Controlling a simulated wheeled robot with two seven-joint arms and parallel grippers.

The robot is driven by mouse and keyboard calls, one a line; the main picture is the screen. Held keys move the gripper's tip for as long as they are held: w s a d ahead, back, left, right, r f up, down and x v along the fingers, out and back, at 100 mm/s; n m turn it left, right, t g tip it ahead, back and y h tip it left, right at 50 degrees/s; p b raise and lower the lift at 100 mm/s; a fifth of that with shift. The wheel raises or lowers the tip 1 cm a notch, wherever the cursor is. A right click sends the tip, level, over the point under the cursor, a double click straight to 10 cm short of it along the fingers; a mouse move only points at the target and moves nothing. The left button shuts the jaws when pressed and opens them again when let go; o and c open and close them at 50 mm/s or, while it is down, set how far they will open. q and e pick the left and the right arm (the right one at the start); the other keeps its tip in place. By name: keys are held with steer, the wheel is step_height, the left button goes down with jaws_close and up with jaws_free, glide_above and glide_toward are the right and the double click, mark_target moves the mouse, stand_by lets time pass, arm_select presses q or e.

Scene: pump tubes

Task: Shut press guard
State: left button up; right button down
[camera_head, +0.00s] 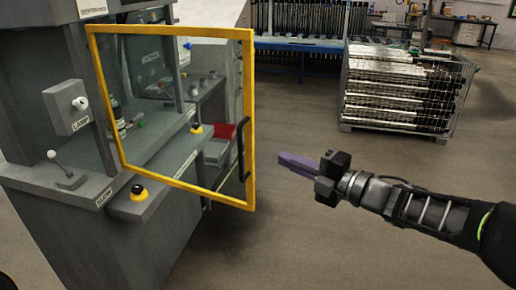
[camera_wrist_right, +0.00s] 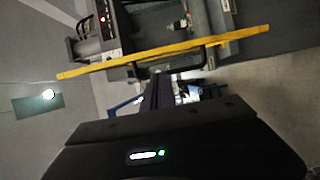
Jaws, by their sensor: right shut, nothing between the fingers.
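The press guard (camera_head: 178,118) is a clear pane in a yellow frame, standing swung out from the grey press (camera_head: 50,130) in the head view. Its black handle (camera_head: 241,152) is on the frame's right side. My right gripper (camera_head: 280,160), with purple fingers, is shut and empty. It appears a little to the right of the handle, with a gap in the picture. In the right wrist view, the guard's yellow edge (camera_wrist_right: 165,52) crosses above the fingers (camera_wrist_right: 163,82). My left gripper is not in view.
A lamp box (camera_head: 72,106), a small lever (camera_head: 62,170) and yellow-based black buttons (camera_head: 139,192) are on the press. A red bin (camera_head: 219,132) shows through the pane. A wire cage of metal tubes (camera_head: 400,92) stands behind. The floor around my right arm is clear.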

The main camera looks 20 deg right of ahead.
steer(key=p+x, duration=0.2)
steer(key=x, duration=0.8)
steer(key=shift+w, duration=0.1)
